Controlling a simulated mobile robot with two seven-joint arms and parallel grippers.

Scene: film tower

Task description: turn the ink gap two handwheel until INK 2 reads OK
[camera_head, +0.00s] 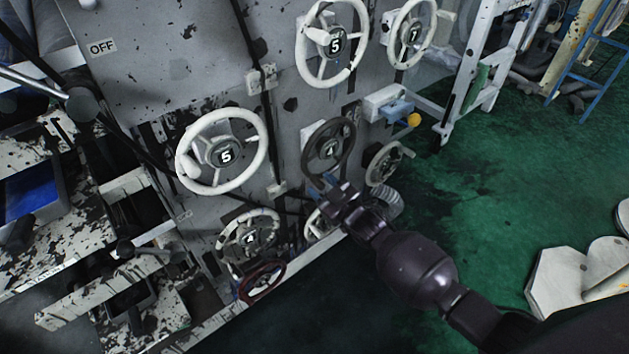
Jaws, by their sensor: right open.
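Several handwheels stand on the grey machine face, and I cannot read which one is ink gap two. My right gripper (322,186) is open, its fingertips just below a dark-rimmed handwheel (348,140). I cannot tell if they touch its rim. A white handwheel marked 5 (182,164) is to the left, and another marked 5 (332,82) is above. A worn white handwheel (223,246) is at lower left. A pale wheel partly hidden behind my right gripper (313,226) is below. No INK 2 readout is legible. My left gripper is out of view.
Another white handwheel (404,25) is at the upper right, and a smaller grey one (375,172) is beside the dark wheel. A yellow knob (414,120) sticks out at the machine's right edge. Green floor (480,190) is open to the right.

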